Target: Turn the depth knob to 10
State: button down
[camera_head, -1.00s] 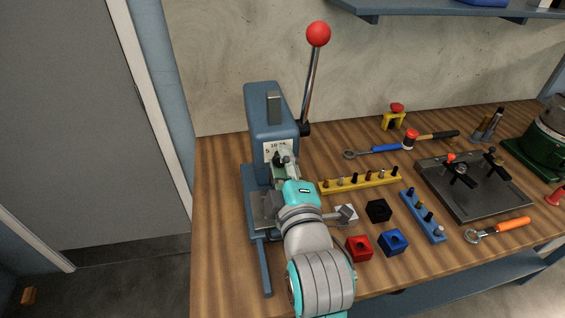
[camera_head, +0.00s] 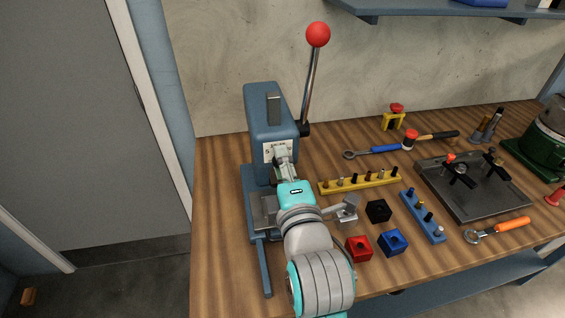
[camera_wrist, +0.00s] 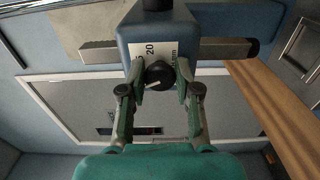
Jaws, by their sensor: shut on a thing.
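The depth knob (camera_wrist: 159,74) is a black round knob with a white pointer line on the front of the blue press (camera_head: 268,108). In the wrist view, the two fingers of my gripper (camera_wrist: 160,80) are shut on it, one on each side. The pointer line lies nearly level, slightly tilted. The white dial plate (camera_wrist: 141,55) shows a 20 above the knob; other numbers are covered or unreadable. In the head view my gripper (camera_head: 284,156) is against the dial plate (camera_head: 270,150) and hides the knob.
The press lever with its red ball (camera_head: 318,34) rises at the right of the press. A yellow pin rack (camera_head: 360,183), a black block (camera_head: 378,211), a red block (camera_head: 359,248) and a blue block (camera_head: 393,242) stand right of my arm.

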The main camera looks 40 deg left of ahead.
jog(key=shift+f, duration=0.1)
jog(key=c, duration=0.8)
grip_release()
jog(key=shift+s+d, duration=0.1)
jog(key=v, duration=0.7)
jog(key=shift+s+d, duration=0.1)
